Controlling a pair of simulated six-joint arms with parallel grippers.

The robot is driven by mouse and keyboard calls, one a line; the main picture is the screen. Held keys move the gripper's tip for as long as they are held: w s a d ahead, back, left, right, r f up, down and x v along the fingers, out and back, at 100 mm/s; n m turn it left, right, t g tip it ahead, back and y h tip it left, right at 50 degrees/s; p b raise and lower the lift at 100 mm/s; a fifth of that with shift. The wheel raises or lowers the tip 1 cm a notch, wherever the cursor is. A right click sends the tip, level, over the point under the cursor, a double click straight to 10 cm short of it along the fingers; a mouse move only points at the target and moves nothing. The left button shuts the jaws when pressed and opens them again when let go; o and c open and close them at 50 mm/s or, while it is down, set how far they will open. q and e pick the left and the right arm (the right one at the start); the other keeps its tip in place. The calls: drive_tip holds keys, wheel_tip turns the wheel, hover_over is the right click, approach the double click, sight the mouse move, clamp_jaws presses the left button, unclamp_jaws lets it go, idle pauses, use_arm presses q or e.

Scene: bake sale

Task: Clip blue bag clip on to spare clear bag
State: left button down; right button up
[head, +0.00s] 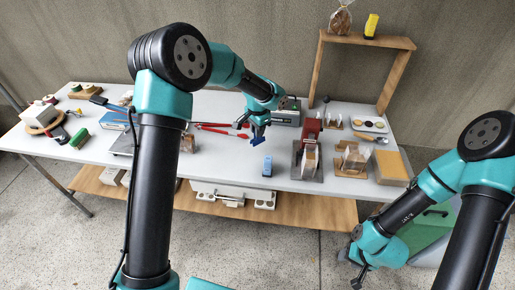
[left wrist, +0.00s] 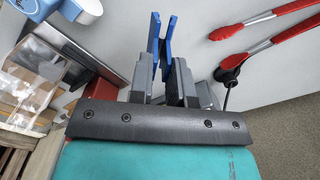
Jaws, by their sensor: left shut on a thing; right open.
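The blue bag clip (head: 257,142) is between the fingers of my left gripper (head: 258,133), held above the middle of the table. In the left wrist view the clip (left wrist: 168,45) sticks out past the fingertips (left wrist: 165,75), its two blue arms spread in a narrow V. I cannot tell which is the spare one. My right gripper (head: 360,275) is open and empty, low in front of the table's right side.
Red-handled tongs (head: 215,127) lie left of the left gripper. A wooden shelf frame (head: 365,42) holds a bag and a yellow item.

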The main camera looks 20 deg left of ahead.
use_arm(q)
drive_tip(key=shift+r, duration=0.35)
wheel_tip(320, 180, up, 11)
drive_tip(key=m, duration=0.2)
hover_over(256, 140)
drive_tip(key=shift+d, duration=0.1)
